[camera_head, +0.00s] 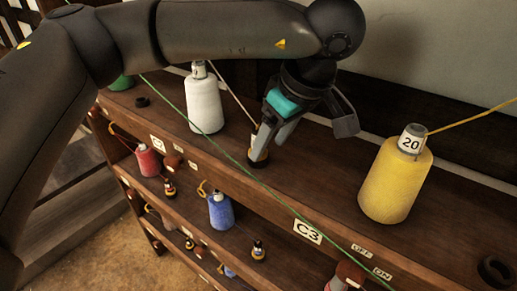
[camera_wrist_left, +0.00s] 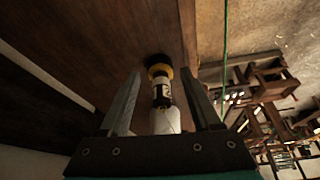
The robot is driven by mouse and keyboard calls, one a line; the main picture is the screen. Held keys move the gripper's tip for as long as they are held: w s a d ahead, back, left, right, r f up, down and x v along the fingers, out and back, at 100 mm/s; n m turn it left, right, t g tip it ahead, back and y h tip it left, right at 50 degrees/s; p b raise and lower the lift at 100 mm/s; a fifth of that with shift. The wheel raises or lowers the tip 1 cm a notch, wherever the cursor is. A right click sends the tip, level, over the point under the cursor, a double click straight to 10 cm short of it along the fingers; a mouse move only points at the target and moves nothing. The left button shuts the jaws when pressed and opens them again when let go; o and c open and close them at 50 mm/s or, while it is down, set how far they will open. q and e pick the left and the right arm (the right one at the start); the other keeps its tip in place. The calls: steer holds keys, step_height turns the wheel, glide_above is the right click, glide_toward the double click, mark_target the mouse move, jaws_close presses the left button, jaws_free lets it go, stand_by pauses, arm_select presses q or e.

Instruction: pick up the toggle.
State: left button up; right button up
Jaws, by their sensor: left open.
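A small dark upright piece with a white label and a yellow band, which looks like the toggle (camera_head: 257,156), stands on the top shelf board (camera_head: 300,172). My left gripper (camera_head: 271,143) is right at it, reaching down from above and partly covering it. In the left wrist view the toggle (camera_wrist_left: 161,90) lies between the two open fingers (camera_wrist_left: 160,78), with gaps showing on both sides. Its dark foot, yellow band, label and pale near end are visible there. My right gripper is in neither view.
A white spool (camera_head: 204,103) stands left of the gripper and a yellow spool (camera_head: 396,182) stands right. A green line (camera_head: 222,143) crosses in front of the gripper. Lower shelves hold a red spool (camera_head: 148,160), a blue spool (camera_head: 221,211) and small labelled pieces. A wall rises behind.

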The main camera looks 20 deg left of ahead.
arm_select(q)
steer(key=a, duration=0.1)
steer(key=w+a, duration=0.1)
steer(key=a, duration=0.1)
steer(key=shift+w+f+p, duration=0.3)
steer(key=shift+f+p, duration=0.05)
steer(key=shift+f, duration=0.15)
jaws_close()
